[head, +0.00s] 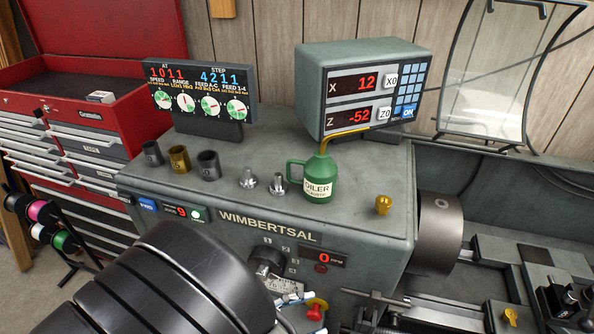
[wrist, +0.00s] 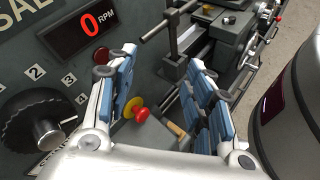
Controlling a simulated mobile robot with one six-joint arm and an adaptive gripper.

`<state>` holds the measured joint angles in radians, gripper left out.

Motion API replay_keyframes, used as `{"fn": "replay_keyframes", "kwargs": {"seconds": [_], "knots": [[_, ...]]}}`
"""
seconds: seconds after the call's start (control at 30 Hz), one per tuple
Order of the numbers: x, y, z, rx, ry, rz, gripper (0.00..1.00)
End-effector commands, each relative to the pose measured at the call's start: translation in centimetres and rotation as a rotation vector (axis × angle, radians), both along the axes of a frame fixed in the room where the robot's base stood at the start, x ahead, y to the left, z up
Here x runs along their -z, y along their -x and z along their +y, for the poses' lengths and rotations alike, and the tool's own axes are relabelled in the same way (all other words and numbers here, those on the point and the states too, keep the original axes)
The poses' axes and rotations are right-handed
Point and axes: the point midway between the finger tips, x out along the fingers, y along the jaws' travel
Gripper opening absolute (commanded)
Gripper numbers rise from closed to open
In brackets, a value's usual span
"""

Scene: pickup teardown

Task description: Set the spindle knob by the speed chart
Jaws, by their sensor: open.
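The spindle knob (head: 266,262) is a black dial on the lathe front, below the WIMBERTSAL name, with numbers around it. In the wrist view the knob (wrist: 45,120) is at the left, with 2, 3 and 4 visible; I cannot tell which number it points at. A dark panel (head: 200,92) on the headstock shows SPEED, RANGE and FEED labels, the readings 1011 and 4211, and several small dials. The RPM display (wrist: 85,28) reads 0. My gripper (wrist: 165,85) is open and empty, right of the knob and apart from it. My arm hides much of the gripper in the head view.
A red and yellow stop button (wrist: 137,108) shows between my fingers. A green oiler can (head: 318,178), sockets (head: 179,158) and a readout (head: 362,90) stand on the headstock. The chuck (head: 437,233) is at the right. A red tool chest (head: 95,95) is at the left.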

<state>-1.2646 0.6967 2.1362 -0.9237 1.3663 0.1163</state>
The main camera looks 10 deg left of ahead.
Motion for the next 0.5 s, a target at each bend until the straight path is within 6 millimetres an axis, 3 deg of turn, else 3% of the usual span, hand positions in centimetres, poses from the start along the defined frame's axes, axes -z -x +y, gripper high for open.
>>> {"fn": "replay_keyframes", "kwargs": {"seconds": [0.1, 0.3, 0.5], "knots": [[0.2, 1.6, 4.2, -0.239, 0.155, -0.035, 0.48], [2.2, 5.4, 9.9, -0.601, 0.357, -0.120, 0.48], [4.0, 8.4, 12.5, -0.816, 0.458, -0.183, 0.48]]}}
